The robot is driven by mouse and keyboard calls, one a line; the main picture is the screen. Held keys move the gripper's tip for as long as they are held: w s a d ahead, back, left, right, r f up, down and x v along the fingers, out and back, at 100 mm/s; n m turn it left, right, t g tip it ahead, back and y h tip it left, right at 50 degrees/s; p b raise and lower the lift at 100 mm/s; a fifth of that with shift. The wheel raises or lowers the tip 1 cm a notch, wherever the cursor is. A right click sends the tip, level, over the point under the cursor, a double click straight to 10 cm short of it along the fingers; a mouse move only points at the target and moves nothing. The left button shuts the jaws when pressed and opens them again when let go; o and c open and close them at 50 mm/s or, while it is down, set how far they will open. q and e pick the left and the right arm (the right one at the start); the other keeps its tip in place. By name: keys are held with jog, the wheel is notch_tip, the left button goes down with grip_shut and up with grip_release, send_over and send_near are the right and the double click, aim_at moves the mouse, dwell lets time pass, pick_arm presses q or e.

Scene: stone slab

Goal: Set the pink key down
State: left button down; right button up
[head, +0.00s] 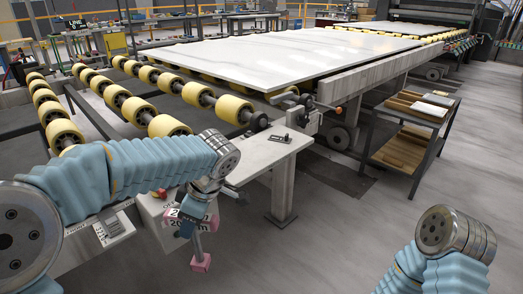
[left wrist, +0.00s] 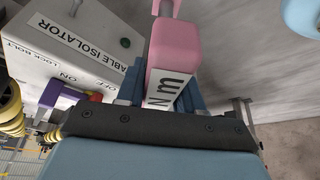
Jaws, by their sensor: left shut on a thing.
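The pink key has a pink block with a white "20 N m" label, a thin grey shaft and a small pink cube (head: 201,263) at its lower end. My left gripper (head: 192,218) is shut on the pink block and holds the key hanging down, in front of the machine's near end. In the left wrist view the key's pink block (left wrist: 172,48) sits between my blue fingers (left wrist: 160,88). The view does not show the key touching any surface. My right arm shows at the lower right of the head view, but its gripper is out of frame.
A white isolator box (left wrist: 75,45) with a purple and red switch is beside the key. A small grey ledge (head: 265,150) carries a dark metal fitting (head: 279,138). The stone slab (head: 260,58) lies on yellow rollers (head: 168,126). A shelf cart (head: 412,120) stands right; grey floor is clear nearby.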

pick_arm(q)
jog(key=d+f+m+t+h, duration=0.2)
jog(key=d+f+m, duration=0.4)
jog(key=f, duration=0.5)
jog(key=d+f+m+t+h, duration=0.2)
jog(key=d+f+m, duration=0.5)
jog(key=f+m, duration=0.4)
jog(key=shift+s+f, duration=0.2)
jog(key=shift+f, duration=0.1)
